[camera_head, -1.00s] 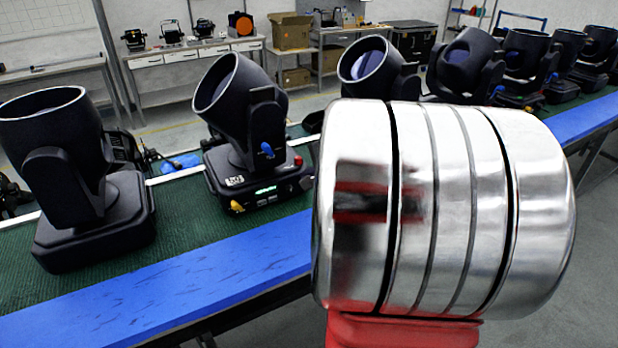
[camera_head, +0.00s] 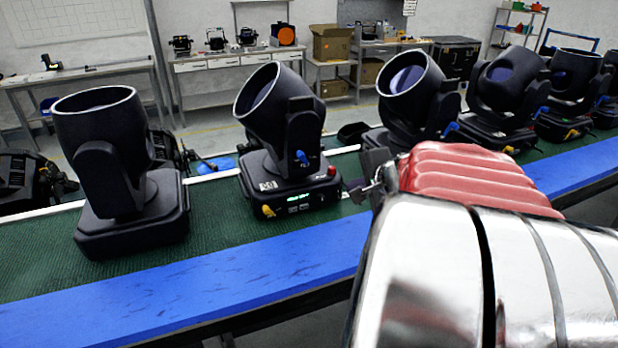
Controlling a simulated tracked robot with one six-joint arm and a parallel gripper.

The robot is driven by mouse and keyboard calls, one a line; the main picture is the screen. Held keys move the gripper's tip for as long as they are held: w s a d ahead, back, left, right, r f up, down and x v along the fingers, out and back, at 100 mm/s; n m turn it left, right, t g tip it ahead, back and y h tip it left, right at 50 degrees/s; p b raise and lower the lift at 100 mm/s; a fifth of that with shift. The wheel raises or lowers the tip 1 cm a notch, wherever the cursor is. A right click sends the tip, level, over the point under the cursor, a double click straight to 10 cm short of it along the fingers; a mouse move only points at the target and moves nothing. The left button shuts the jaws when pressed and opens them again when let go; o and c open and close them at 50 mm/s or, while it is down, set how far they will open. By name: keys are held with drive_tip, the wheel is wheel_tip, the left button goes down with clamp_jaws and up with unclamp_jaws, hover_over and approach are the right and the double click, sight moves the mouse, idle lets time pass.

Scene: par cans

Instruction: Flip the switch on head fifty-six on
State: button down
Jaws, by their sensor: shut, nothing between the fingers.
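Several black moving-head lights stand in a row on a green bench mat. No switch can be made out at this size. My gripper (camera_head: 352,190) shows as a small metal part beyond my red and chrome arm, just right of the lit head's base. It is shut and empty. The arm hides part of the bench at right.
A blue edge strip (camera_head: 200,282) runs along the bench's front. The green mat (camera_head: 40,262) is clear in front of the left heads. Workbenches, cardboard boxes (camera_head: 332,43) and a black case (camera_head: 455,60) stand at the back, beyond open floor.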

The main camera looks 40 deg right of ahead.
drive_tip(key=shift+s+a+r, duration=0.15)
drive_tip(key=shift+s+r, duration=0.35)
drive_tip(key=shift+r, duration=0.25)
drive_tip(key=shift+s+a+r, duration=0.2)
drive_tip(key=shift+s+r, duration=0.3)
drive_tip(key=shift+r, duration=0.2)
drive_tip(key=shift+s+a+r, duration=0.15)
drive_tip(key=shift+s+r, duration=0.35)
drive_tip(key=shift+r, duration=0.25)
